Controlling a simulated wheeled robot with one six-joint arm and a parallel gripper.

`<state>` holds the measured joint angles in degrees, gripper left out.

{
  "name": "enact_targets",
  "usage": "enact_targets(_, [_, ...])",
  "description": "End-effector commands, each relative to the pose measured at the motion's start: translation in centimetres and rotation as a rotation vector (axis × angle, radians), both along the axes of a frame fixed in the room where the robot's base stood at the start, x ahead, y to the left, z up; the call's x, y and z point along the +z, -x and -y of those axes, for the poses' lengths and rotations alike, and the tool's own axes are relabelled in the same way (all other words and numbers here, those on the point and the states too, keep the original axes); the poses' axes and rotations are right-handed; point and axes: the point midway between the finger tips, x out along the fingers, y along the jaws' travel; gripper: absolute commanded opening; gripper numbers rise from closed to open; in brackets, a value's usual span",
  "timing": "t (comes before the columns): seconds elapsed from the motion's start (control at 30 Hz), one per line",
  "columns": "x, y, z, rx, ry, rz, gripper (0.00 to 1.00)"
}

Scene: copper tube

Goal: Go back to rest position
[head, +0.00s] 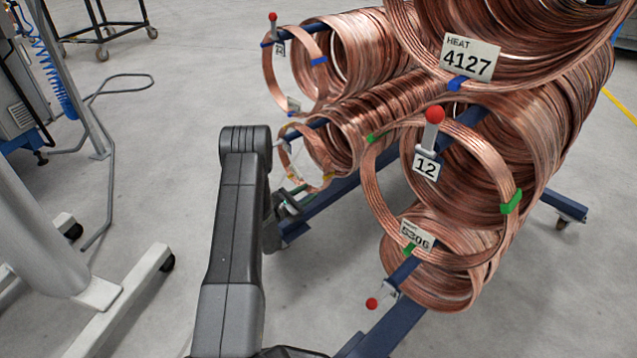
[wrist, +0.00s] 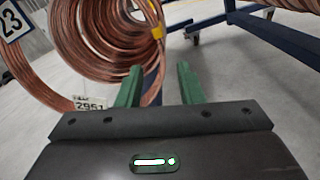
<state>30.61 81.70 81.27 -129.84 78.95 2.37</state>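A blue rack (head: 345,187) carries several copper coils on the right, with red-tipped stops (head: 434,115) projecting towards me. A white wheeled stand (head: 110,290) is at the left. Grey floor is clear between the stand and my arm.

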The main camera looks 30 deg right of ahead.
Motion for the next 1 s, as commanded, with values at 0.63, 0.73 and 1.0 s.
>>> enact_targets(0.63, [0.0,0.7,-3.9,0.0,0.001,0.0,0.34])
enact_targets(0.73, [-0.1,0.7,-3.6,-0.001,0.001,0.001,0.34])
enact_targets(1.0, [-0.3,0.1,0.0,-0.004,0.002,0.004,0.34])
